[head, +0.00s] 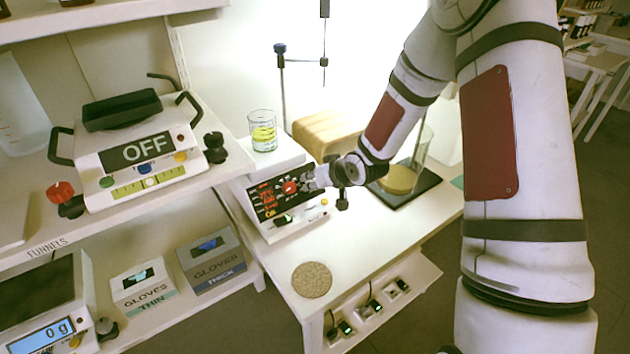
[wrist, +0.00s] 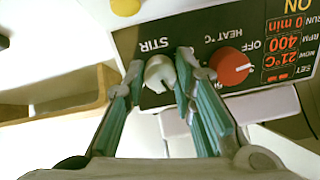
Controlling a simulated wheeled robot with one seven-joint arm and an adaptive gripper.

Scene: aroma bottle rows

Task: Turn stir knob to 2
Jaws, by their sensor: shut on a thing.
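The hotplate stirrer (head: 285,222) stands on the white bench with its black front panel facing out. Its white-grey stir knob (wrist: 160,73) is under the printed word STIR in the wrist view, which shows the panel upside down. My gripper (wrist: 160,75) has one finger on each side of this knob and is shut on it. In the head view my gripper (head: 318,180) reaches the panel from the right, and the stir knob is hidden there. The red heat knob (wrist: 232,66) is beside the right finger. The panel's red display (wrist: 284,45) reads 400 by RPM.
A beaker with yellow liquid (head: 263,132) stands on the stirrer's top. A wooden block (head: 325,130) and a dark board with a glass vessel (head: 400,178) are behind my wrist. A cork disc (head: 312,280) lies on clear bench in front. Shelves with a balance marked OFF (head: 145,155) are left.

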